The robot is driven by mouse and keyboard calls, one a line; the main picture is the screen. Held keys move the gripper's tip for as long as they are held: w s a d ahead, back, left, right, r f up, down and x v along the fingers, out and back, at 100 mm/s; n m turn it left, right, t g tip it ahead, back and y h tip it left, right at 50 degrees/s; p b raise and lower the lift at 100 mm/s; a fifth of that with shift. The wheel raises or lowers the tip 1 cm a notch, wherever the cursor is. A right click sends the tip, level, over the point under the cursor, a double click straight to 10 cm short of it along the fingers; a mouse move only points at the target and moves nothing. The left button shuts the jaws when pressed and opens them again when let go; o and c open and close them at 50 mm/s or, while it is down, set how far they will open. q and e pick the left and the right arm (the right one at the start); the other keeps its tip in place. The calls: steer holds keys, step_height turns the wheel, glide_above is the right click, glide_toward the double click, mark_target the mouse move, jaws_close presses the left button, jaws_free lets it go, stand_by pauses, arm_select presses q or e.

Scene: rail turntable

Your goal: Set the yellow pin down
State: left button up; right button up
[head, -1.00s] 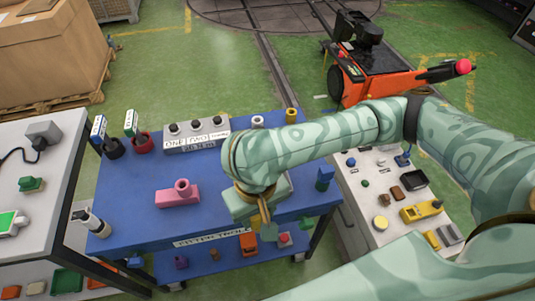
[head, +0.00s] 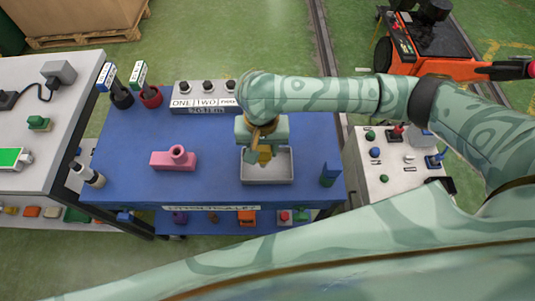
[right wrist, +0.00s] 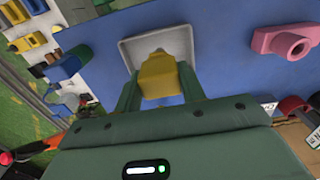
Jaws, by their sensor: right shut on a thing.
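The yellow pin (head: 265,155) is between the fingers of my right gripper (head: 264,149), over the grey tray on the blue table. In the right wrist view, the shut fingers hold the yellow pin (right wrist: 161,80) from both sides, and its far end overlaps the grey tray (right wrist: 128,52). In the head view the tray (head: 267,182) has a pale rim, and the gripper hides its back part. I cannot tell whether the pin touches the tray floor. My left gripper is not in view.
On the blue table (head: 215,187), a pink block with a round socket (head: 175,160) stands left of the tray. A grey labelled box (head: 203,95) and red (head: 150,97) and black holders are behind.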

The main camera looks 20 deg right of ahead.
steer(key=f, duration=0.1)
steer(key=w+f, duration=0.1)
steer(key=d+f+b, duration=0.1)
steer(key=shift+w, duration=0.3)
steer(key=f+b, duration=0.2)
steer(key=f, duration=0.1)
steer(key=w+f+b, duration=0.1)
steer(key=shift+d+f, duration=0.25)
steer(key=shift+d, duration=0.15)
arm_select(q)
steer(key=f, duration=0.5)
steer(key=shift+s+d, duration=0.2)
arm_select(e)
steer(key=shift+r, duration=0.15)
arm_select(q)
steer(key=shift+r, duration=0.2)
arm_select(e)
steer(key=o, duration=1.2)
